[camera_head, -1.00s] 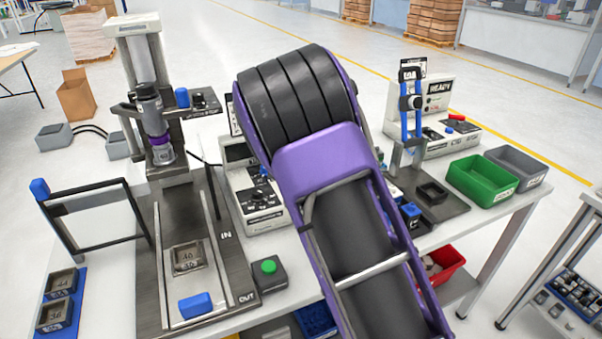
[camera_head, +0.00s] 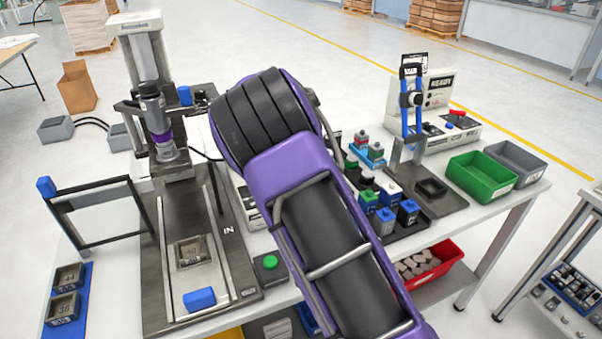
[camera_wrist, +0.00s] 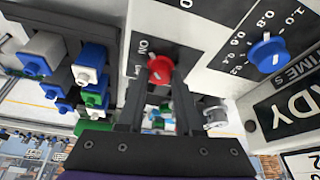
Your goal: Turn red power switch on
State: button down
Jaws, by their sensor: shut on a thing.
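In the wrist view, the red power switch (camera_wrist: 160,68) sits on a light panel with an "ON" mark beside it. My gripper (camera_wrist: 159,78) is shut on this switch, with one dark finger on each side. Which way the switch is set cannot be told. In the head view, my purple and black arm hides my gripper and most of a white control box (camera_head: 247,205) behind it.
A blue dial (camera_wrist: 267,52) is on the panel right of the switch. Blue, white and green blocks (camera_wrist: 90,70) stand close at left. A green push button (camera_head: 270,263) and a press (camera_head: 160,115) are left of my arm. Green (camera_head: 482,177) and grey bins are at right.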

jog(key=c, duration=0.6)
grip_release()
jog(key=v, duration=1.7)
jog(key=shift+r, duration=0.25)
